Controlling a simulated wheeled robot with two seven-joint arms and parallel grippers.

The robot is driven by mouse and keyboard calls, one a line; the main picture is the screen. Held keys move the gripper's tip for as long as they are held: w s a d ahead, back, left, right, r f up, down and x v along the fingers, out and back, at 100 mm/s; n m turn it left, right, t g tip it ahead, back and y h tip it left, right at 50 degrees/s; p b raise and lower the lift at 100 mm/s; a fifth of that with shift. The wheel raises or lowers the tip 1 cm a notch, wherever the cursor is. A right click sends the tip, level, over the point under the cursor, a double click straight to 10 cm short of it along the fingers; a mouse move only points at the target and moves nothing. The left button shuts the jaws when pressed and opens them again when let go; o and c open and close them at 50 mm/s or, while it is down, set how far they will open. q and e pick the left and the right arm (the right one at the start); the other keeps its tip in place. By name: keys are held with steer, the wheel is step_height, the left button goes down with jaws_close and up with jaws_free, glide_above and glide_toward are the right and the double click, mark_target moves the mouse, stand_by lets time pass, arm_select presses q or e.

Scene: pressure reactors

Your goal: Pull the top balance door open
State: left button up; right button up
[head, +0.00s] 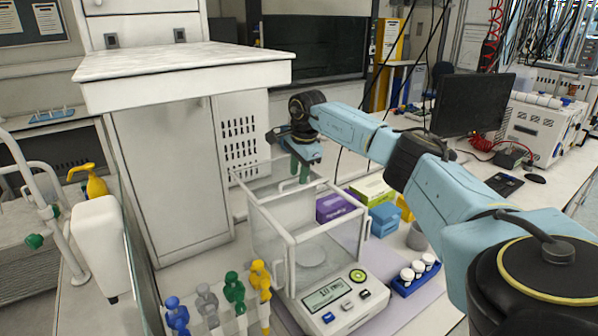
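The balance (338,292) stands on the bench, with a clear glass chamber in a white frame (292,238) behind its display. The chamber's top is at the upper rim, and a pale glass panel edge (243,180) shows at its back left. I cannot tell how far the top door is open. My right gripper (300,172) points down at the back of the chamber's top, with its greenish fingers close to the rim. Whether the fingers touch the door or hold its edge is not clear. My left gripper is not in view.
Several coloured pipette-like pieces (234,290) stand in front left of the balance. A blue rack with white-capped vials (415,275) stands at its right. Purple (336,206), green and blue boxes are behind right. A white cabinet (175,170) rises at the left back.

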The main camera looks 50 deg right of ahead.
steer(key=shift+r, duration=0.35)
step_height(320, 180, up, 12)
steer(key=s, duration=0.2)
steer(key=shift+s+a+r+b, duration=0.15)
steer(key=shift+s+a+b, duration=0.1)
steer(key=shift+a+b, duration=0.15)
steer(key=shift+d, duration=0.1)
